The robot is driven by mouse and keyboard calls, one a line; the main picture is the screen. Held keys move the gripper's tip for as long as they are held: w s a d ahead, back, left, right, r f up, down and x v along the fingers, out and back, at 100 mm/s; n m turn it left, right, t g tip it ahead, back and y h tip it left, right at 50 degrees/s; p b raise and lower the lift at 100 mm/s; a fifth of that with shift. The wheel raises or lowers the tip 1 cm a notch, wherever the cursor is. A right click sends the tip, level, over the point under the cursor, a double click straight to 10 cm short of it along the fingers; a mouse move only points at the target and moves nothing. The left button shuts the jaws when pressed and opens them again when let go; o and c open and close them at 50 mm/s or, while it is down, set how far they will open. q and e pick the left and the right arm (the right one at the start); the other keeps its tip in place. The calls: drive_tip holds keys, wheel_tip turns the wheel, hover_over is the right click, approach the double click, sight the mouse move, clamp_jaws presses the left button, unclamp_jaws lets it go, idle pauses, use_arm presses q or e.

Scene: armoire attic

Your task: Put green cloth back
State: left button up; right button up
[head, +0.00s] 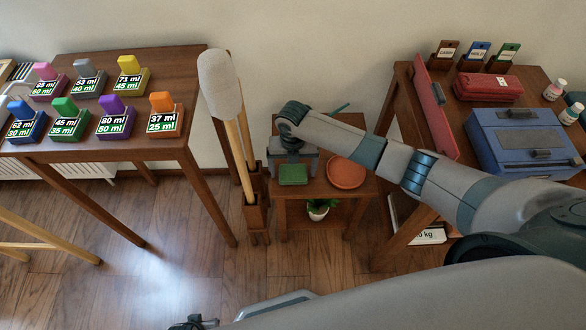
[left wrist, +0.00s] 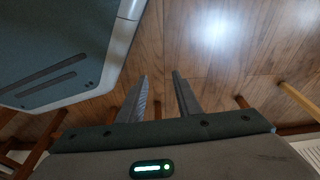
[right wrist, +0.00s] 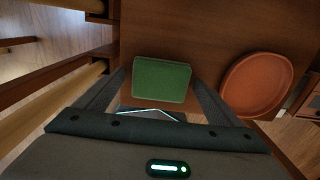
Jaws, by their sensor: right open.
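The green cloth (head: 293,174) lies as a flat, folded rectangle on the small wooden table (head: 345,193). It also shows in the right wrist view (right wrist: 161,80), between and just past the fingertips. My right gripper (head: 293,163) points down over the small table at the cloth. Its fingers are spread to either side in the right wrist view (right wrist: 160,88), and it holds nothing. My left gripper (left wrist: 160,76) has its fingers apart with only floor between them.
A round terracotta dish (head: 346,172) sits right of the cloth. Padded sticks (head: 218,85) stand in a holder to the left. A plant (head: 318,208) is below. The left table (head: 150,60) holds coloured labelled blocks. A blue case (head: 520,140) is at right.

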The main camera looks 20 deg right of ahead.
sight(293, 171)
wheel_tip(293, 171, up, 12)
idle(0.6)
drive_tip(key=shift+f, duration=0.1)
